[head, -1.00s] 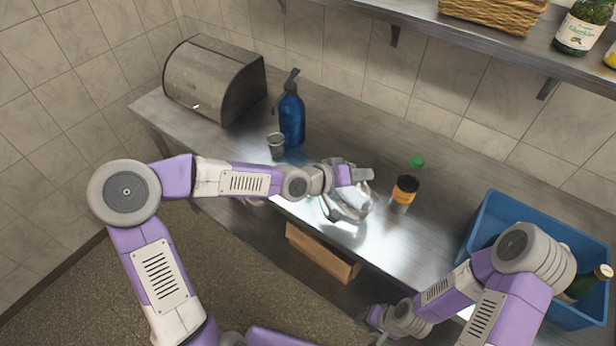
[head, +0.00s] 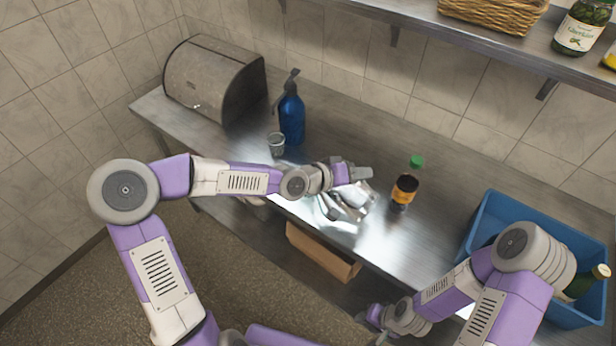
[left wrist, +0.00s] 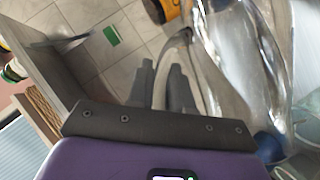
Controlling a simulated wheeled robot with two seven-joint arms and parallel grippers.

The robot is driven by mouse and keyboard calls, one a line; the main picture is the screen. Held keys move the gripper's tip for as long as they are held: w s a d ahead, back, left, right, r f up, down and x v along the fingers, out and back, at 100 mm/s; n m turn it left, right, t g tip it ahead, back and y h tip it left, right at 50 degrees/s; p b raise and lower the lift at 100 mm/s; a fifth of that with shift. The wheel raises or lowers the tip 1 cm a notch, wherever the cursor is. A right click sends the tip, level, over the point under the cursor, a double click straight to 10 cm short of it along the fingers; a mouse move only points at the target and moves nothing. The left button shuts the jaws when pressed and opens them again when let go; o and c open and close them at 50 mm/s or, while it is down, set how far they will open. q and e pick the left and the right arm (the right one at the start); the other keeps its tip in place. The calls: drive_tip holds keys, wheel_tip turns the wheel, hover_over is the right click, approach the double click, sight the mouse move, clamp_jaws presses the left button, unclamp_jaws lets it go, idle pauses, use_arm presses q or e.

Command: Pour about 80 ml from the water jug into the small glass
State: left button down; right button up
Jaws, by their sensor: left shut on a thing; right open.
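The water jug (head: 345,205) is a clear, shiny vessel below my left gripper, over the front of the steel counter. My left gripper (head: 362,173) is shut on its handle. In the left wrist view the jug (left wrist: 232,60) fills the right side, with its curved handle between the dark fingers (left wrist: 160,85). I cannot tell the water level, or whether the jug touches the counter. The small glass (head: 277,143) stands upright on the counter, left of the jug. My right gripper (head: 368,316) is open and empty, low in front of the counter.
A blue siphon bottle (head: 291,118) stands just behind the small glass. A dark bottle with orange label and green cap (head: 404,188) stands right of the jug. A metal bread box (head: 213,82) is at back left, a blue crate (head: 535,220) at right. A shelf (head: 440,35) overhangs the back.

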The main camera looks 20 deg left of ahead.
sight(365, 188)
use_arm(q)
drive_tip(key=shift+w+a+r+p, duration=0.1)
drive_tip(key=shift+a+r+p, duration=0.05)
drive_tip(key=shift+r+p, duration=0.3)
idle(0.9)
drive_tip(key=d+f+b, duration=0.1)
drive_tip(key=b, duration=0.1)
drive_tip(key=f+b, duration=0.1)
drive_tip(key=b, duration=0.1)
drive_tip(key=shift+s+d+f+m, duration=0.25)
drive_tip(key=shift+s+d+m, duration=0.05)
drive_tip(key=shift+d, duration=0.1)
drive_tip(key=shift+s+d+f+y+b, duration=0.1)
drive_tip(key=shift+d+f+y+b, duration=0.2)
drive_tip(key=shift+b, duration=0.35)
drive_tip(key=shift+f+m+y+b, duration=0.1)
drive_tip(key=shift+m+y+b, duration=0.2)
drive_tip(key=shift+y+b, duration=0.1)
drive_tip(key=shift+s+d+f+y+b, duration=0.15)
drive_tip(key=shift+d+f+y+b, duration=0.2)
drive_tip(key=shift+b, duration=0.6)
drive_tip(key=shift+d+m, duration=0.1)
drive_tip(key=shift+m, duration=0.2)
